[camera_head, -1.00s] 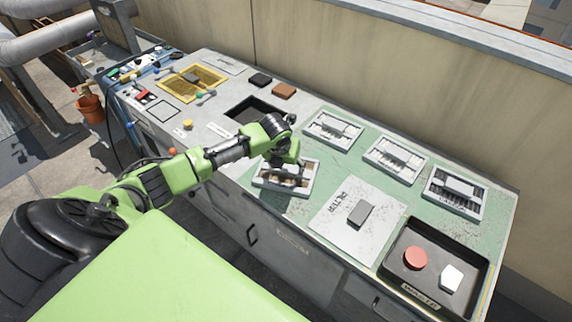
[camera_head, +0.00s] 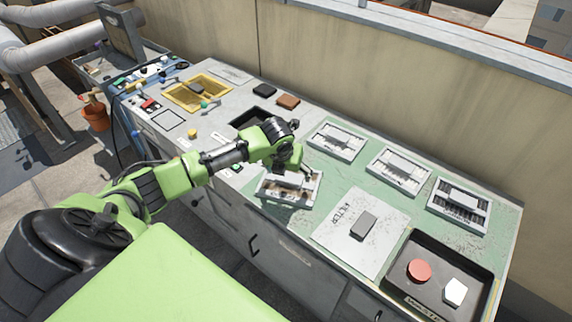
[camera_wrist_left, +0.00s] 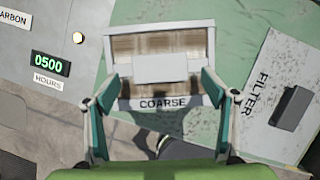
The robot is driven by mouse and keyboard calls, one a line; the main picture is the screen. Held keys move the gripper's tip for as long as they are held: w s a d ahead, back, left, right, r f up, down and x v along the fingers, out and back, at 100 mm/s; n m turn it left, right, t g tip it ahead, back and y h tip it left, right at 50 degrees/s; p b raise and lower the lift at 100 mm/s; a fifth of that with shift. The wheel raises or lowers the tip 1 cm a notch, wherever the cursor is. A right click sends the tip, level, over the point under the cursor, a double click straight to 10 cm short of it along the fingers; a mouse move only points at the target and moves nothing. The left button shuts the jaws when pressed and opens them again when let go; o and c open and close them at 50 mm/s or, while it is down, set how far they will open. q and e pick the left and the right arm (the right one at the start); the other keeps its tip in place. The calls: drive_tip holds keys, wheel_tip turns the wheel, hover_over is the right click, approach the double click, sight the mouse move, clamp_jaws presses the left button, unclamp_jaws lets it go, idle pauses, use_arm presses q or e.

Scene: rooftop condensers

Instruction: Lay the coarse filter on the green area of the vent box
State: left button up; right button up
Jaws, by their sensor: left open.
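The coarse filter (camera_head: 290,190) is a pale-framed panel with brown slats, a raised grey block in the middle and a COARSE label. It is at the front left of the green area (camera_head: 330,178) on the vent box top, near the front edge; whether all of it rests on green is unclear. In the left wrist view the filter (camera_wrist_left: 160,42) is between the fingers of my left gripper (camera_wrist_left: 161,82). My left gripper (camera_head: 296,172) is open, close above the filter, and partly hides it in the head view. My right gripper is out of view.
Several similar framed filters (camera_head: 398,170) lie along the back of the green area. A white plate marked FILTER (camera_head: 340,238) with a grey block (camera_head: 363,226) is just right. A black tray (camera_head: 420,300) holds a red disc and a white piece. A dark recess (camera_head: 240,117) is behind the arm.

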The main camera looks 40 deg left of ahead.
use_arm(q)
drive_tip(key=v, duration=0.8)
drive_tip(key=shift+s+r, duration=0.15)
drive_tip(key=shift+r, duration=0.2)
